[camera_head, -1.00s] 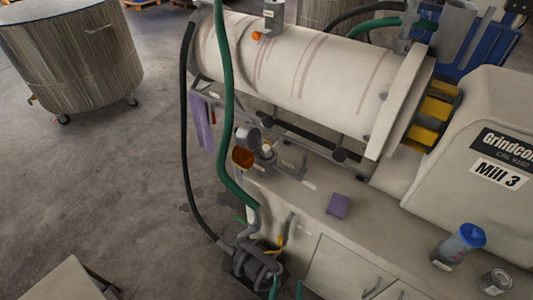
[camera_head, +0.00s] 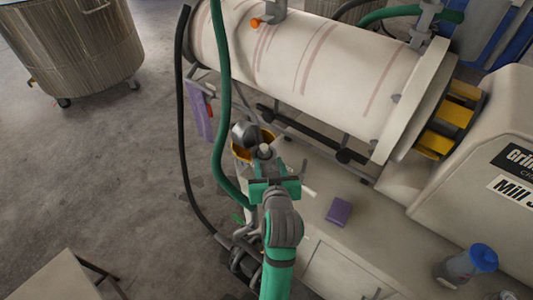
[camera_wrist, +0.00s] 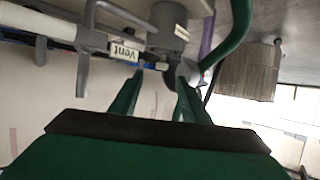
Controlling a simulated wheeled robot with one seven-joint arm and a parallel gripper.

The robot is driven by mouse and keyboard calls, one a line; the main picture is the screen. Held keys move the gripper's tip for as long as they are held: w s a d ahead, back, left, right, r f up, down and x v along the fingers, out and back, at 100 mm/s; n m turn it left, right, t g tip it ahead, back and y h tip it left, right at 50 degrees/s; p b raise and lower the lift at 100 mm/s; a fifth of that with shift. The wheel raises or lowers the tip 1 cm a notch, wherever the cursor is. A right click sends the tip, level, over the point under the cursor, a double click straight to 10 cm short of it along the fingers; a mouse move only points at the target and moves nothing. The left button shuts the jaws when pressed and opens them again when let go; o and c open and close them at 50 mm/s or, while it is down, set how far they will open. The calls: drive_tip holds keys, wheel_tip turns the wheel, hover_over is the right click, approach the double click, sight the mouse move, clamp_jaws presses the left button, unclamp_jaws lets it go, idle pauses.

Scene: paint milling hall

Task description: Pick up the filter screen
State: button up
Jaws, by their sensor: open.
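I cannot pick out the filter screen for certain. On the fittings at the near end of the mill is a grey round part (camera_head: 245,134) with an amber cup (camera_head: 240,152) below it. My green gripper (camera_head: 277,168) is over these fittings, just right of and nearer than the amber cup, and hides part of them. In the wrist view my gripper (camera_wrist: 160,78) has its two green fingers apart. Beyond the fingertips are a grey fitting (camera_wrist: 167,25) and a valve label reading "Vent" (camera_wrist: 124,51). I see nothing held between the fingers.
The white mill drum (camera_head: 320,65) lies behind my gripper. A green hose (camera_head: 219,100) and a black hose (camera_head: 181,130) run down on the left. The floor at left has free room.

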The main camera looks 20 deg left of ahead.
sight(265, 149)
drive_tip(key=x, duration=0.3)
drive_tip(key=r+x, duration=0.1)
drive_tip(key=x, duration=0.2)
drive_tip(key=shift+w+a+r, duration=0.1)
drive_tip(key=shift+w+a, duration=0.1)
drive_tip(key=shift+w+a+f, duration=0.3)
drive_tip(key=shift+w+f, duration=0.1)
drive_tip(key=shift+f+x, duration=0.25)
drive_tip(key=shift+x, duration=1.85)
drive_tip(key=shift+s, duration=0.1)
drive_tip(key=c, duration=0.8)
drive_tip(key=shift+d, duration=0.1)
clamp_jaws()
